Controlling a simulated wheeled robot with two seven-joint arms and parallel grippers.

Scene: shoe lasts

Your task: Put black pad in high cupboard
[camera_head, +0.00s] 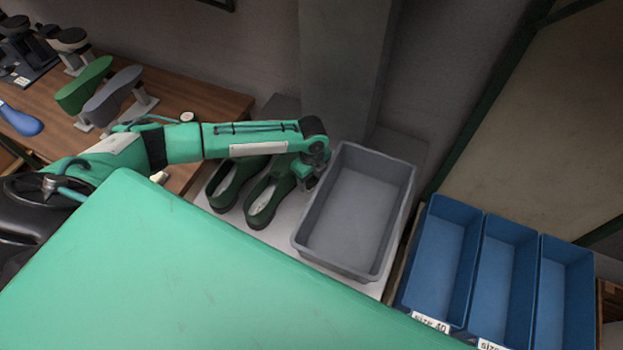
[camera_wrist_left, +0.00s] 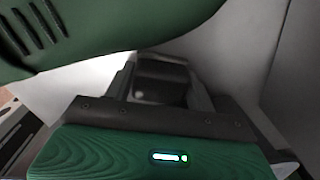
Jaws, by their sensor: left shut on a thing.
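My left gripper (camera_head: 307,178) reaches in from the left and points down between a pair of green shoes and a grey bin. In the left wrist view its jaws are shut on a dark block (camera_wrist_left: 160,82), which appears to be the black pad; its outline is partly hidden. In the head view I cannot make out the pad at the gripper. No high cupboard can be recognised in either view. My right gripper is not in view.
The empty grey bin (camera_head: 388,222) stands right beside the gripper. Green shoes (camera_head: 267,203) sit on its left. Blue bins (camera_head: 443,262) stand at the right. A wooden bench (camera_head: 210,97) holds shoe lasts (camera_head: 85,85). A large green surface blocks the lower head view.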

